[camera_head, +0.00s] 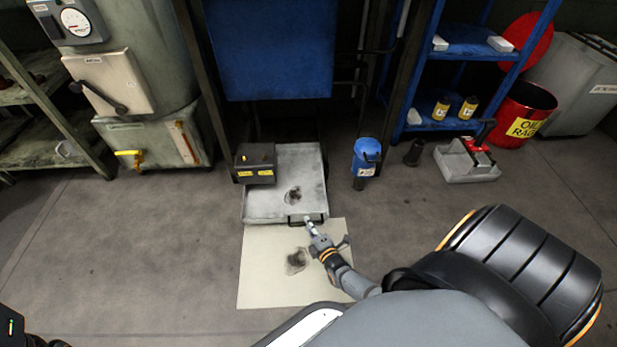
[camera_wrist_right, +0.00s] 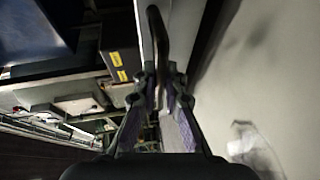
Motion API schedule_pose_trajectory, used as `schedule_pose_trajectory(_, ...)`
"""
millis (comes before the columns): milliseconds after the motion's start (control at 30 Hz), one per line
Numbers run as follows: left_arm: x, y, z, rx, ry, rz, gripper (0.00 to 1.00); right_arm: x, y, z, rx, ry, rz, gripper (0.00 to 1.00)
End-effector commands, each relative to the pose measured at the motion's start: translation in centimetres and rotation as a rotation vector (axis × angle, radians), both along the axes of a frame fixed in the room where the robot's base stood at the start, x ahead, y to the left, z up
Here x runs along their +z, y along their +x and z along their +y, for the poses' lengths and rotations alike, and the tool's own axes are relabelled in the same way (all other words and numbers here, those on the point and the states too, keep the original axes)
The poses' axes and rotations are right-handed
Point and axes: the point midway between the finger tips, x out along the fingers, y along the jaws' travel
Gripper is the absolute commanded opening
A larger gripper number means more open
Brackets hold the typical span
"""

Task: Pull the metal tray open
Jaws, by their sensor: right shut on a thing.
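The metal tray (camera_head: 262,206) is a shallow grey pan with a dark stain, lying on the floor below the blue machine. Its back end runs into the dark space under the machine. A dark handle (camera_head: 296,222) is on its front wall. My right gripper (camera_head: 312,228) is at the right part of that handle. In the right wrist view the fingers (camera_wrist_right: 160,90) are closed around the dark handle bar (camera_wrist_right: 156,35) beside the tray's pale wall. My left gripper is not seen; only a bit of dark arm shows at the bottom left corner.
A pale mat (camera_head: 262,280) with a stain lies on the floor in front of the tray. A dark box with yellow labels (camera_head: 255,164) stands at the tray's left side, and a blue canister (camera_head: 366,157) is to its right. Open floor lies left of the mat.

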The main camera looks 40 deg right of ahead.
Motion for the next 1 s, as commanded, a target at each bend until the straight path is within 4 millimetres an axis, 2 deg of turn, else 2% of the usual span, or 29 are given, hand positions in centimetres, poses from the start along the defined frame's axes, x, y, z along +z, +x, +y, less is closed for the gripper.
schedule_pose_trajectory(300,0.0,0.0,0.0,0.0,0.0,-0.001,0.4,0.0,-0.1,0.0,0.0,0.0,0.001,0.0)
schedule_pose_trajectory(333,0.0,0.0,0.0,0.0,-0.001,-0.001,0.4,0.0,-0.1,0.0,0.0,0.0,0.001,0.11)
schedule_pose_trajectory(500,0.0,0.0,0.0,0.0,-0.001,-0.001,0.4,0.0,-0.1,0.0,0.0,0.0,0.0,0.34)
schedule_pose_trajectory(833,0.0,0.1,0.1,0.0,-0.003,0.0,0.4,0.0,-0.3,0.1,0.0,0.0,0.001,0.34)
schedule_pose_trajectory(1000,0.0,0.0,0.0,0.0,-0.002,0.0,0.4,0.4,-3.1,0.5,0.001,0.001,0.003,0.34)
